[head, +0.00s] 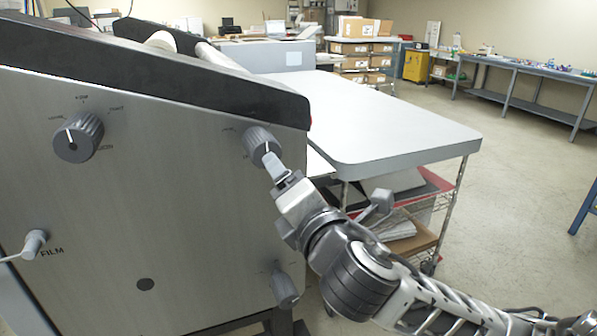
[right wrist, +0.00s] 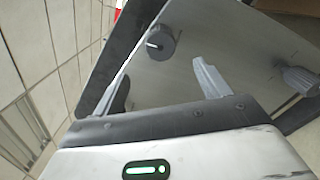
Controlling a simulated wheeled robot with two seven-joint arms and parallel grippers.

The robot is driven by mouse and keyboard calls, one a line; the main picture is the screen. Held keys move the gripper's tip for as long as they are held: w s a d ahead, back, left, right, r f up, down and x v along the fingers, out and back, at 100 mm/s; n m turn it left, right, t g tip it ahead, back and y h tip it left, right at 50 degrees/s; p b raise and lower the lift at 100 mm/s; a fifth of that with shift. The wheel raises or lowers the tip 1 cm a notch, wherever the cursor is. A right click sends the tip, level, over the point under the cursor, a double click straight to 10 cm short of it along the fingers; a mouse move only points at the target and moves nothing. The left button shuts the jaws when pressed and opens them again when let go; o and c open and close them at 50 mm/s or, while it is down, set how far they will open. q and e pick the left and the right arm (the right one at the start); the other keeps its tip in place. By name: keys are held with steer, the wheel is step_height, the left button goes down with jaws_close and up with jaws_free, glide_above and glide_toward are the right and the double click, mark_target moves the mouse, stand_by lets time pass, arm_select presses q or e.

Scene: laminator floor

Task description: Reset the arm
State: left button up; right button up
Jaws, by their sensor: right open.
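The laminator's grey side panel (head: 150,200) fills the left of the head view. My right gripper (head: 272,165) is at the panel's upper right knob (head: 260,143), overlapping its lower edge in the head view. In the right wrist view my right gripper (right wrist: 162,88) has its two fingers spread wide with nothing between them. A round dark knob (right wrist: 160,42) with a white mark shows beyond the fingertips, apart from them. Another knob (right wrist: 300,79) shows at the right edge of that view. My left gripper is not in view.
The panel also carries an upper left knob (head: 78,137), a lower right knob (head: 285,288) and a lever labelled FILM (head: 35,242). A grey-topped table (head: 370,120) with lower shelves stands behind my right arm. Open floor (head: 500,200) lies to the right.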

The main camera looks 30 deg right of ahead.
steer(key=shift+s, duration=0.15)
stand_by(0.3)
step_height(320, 180, down, 13)
steer(key=a+m+g+y, duration=0.3)
steer(key=m, duration=0.1)
steer(key=s+a+f+m+g+y, duration=0.1)
steer(key=s+f+m, duration=0.4)
steer(key=f, duration=0.3)
steer(key=s+a+f+m+g+y, duration=0.1)
steer(key=s+f+m, duration=0.3)
steer(key=f, duration=0.4)
steer(key=s+a+f+m+g, duration=0.2)
steer(key=s+f+m, duration=0.3)
steer(key=f, duration=0.3)
steer(key=shift+s+a+f+m+g+y, duration=0.35)
steer(key=shift+a+f+m+g+y, duration=0.05)
steer(key=shift+m, duration=0.5)
